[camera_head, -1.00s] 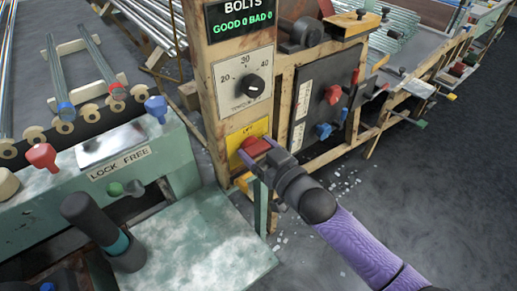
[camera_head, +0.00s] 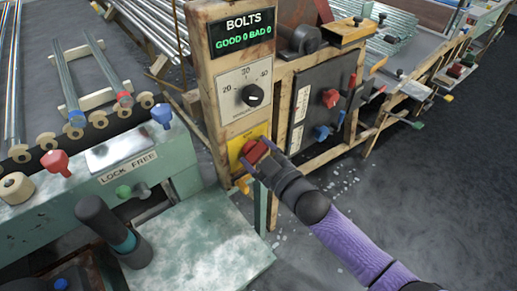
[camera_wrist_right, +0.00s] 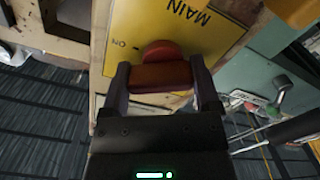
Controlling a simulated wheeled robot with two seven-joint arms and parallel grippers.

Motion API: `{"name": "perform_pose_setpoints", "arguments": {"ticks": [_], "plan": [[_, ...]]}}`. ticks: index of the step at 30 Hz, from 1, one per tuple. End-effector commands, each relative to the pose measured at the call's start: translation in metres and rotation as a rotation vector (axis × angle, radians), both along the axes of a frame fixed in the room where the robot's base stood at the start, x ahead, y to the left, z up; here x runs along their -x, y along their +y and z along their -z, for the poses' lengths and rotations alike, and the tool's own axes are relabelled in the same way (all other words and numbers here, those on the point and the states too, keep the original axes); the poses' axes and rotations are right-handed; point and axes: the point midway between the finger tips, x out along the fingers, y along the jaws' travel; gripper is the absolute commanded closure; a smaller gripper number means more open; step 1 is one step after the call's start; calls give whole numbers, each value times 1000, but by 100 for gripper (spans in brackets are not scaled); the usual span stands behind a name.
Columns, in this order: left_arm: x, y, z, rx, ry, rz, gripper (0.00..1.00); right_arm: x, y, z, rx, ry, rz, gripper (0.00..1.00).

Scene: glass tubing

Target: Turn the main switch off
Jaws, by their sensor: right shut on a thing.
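The main switch is a red handle (camera_head: 255,151) on a yellow plate (camera_head: 236,148), low on the wooden post under the dial. My right gripper (camera_head: 257,160) is at the handle and shut on it. In the right wrist view the red handle (camera_wrist_right: 160,77) lies between the two fingers of the right gripper (camera_wrist_right: 162,82). The gripper hides part of the plate. My left gripper is not in view.
A dial (camera_head: 250,95) and a BOLTS display (camera_head: 242,35) are above the switch. A dark panel (camera_head: 320,100) with red and blue knobs is to the right. A green bench (camera_head: 100,205) with coloured knobs and a dark lever (camera_head: 105,225) is at left. Open floor lies at lower right.

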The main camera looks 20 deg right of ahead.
Motion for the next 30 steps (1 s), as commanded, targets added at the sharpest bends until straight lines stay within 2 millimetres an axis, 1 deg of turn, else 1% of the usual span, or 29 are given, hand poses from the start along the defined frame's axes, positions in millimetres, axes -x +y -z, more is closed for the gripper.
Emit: {"name": "perform_pose_setpoints", "arguments": {"ticks": [1, 7, 15, 24, 30], "plan": [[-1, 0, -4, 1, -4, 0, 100, 0, 0, -1, 39, -12, 0, 79], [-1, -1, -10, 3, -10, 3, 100, 0, 1, -1, 218, -77, 0, 79], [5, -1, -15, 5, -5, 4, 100, 1, 1, 0, 459, -164, -1, 79], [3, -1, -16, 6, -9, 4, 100, 1, 2, 0, 708, -254, -1, 80], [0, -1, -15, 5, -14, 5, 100, 1, 2, 0, 836, -301, -1, 80]]}}
